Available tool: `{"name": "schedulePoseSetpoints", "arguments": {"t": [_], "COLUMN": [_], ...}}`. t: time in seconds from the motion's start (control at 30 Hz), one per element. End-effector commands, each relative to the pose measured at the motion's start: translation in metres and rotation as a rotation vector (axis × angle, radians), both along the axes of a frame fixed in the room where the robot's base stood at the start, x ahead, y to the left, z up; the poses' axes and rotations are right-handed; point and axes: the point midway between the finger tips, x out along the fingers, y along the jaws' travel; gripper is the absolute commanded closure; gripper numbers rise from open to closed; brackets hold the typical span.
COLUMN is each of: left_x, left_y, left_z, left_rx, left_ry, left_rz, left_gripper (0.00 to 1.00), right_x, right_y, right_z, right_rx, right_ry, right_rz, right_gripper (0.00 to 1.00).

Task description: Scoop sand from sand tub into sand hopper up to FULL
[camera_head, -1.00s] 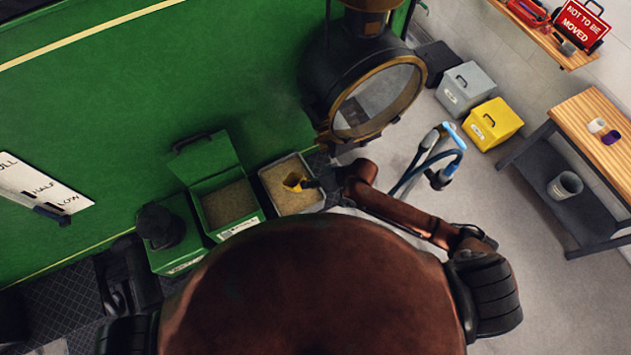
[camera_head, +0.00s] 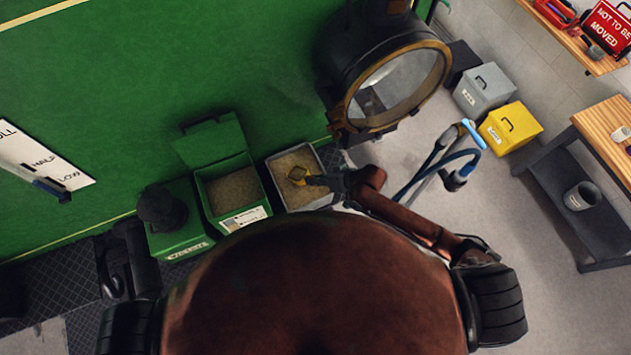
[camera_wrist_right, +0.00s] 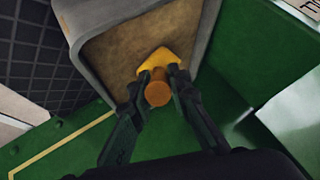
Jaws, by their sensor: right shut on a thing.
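The grey-rimmed sand tub (camera_head: 271,187) holds light brown sand (camera_head: 302,195) and stands against the green side. The green sand hopper (camera_head: 203,186) is left of it, lid up, with sand visible inside. My right gripper (camera_head: 318,181) is shut on the yellow scoop (camera_head: 299,177), whose head is over or in the tub's sand; I cannot tell how deep. The wrist view shows the scoop (camera_wrist_right: 160,60) inside the tub (camera_wrist_right: 92,60), its round handle end between the fingers (camera_wrist_right: 157,88). Any sand in the scoop is not clear. My left gripper is out of view.
A gauge plate (camera_head: 55,160) reads HALF and LOW, with a dark pointer (camera_head: 50,188) near LOW. A round glass lamp (camera_head: 400,85) overhangs right of the tub. A closed green box (camera_head: 182,235) stands left of the hopper.

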Motion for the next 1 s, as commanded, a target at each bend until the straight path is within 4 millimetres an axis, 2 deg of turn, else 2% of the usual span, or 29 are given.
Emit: {"name": "schedulePoseSetpoints", "arguments": {"t": [0.03, 0.17, 0.3, 0.6, 0.8, 1.0], "left_x": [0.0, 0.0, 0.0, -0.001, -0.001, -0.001], "left_y": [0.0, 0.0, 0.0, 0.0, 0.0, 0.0], "left_z": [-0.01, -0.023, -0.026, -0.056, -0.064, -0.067], "left_rx": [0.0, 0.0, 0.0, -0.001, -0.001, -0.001], "left_ry": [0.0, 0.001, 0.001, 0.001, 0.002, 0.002], "left_rz": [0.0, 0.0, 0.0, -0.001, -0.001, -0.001], "left_gripper": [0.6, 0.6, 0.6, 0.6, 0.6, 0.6], "right_x": [0.0, 0.0, -0.005, -0.012, -0.015, -0.017], "right_y": [0.0, 0.0, -0.006, -0.015, -0.019, -0.02], "right_z": [-0.005, -0.007, 0.01, 0.037, 0.054, 0.063], "right_rx": [0.013, 0.044, 0.12, 0.275, 0.328, 0.354], "right_ry": [-0.011, -0.037, -0.103, -0.236, -0.281, -0.302], "right_rz": [0.0, -0.001, -0.002, 0.0, 0.0, -0.001], "right_gripper": [1.0, 1.0, 1.0, 1.0, 1.0, 1.0]}}
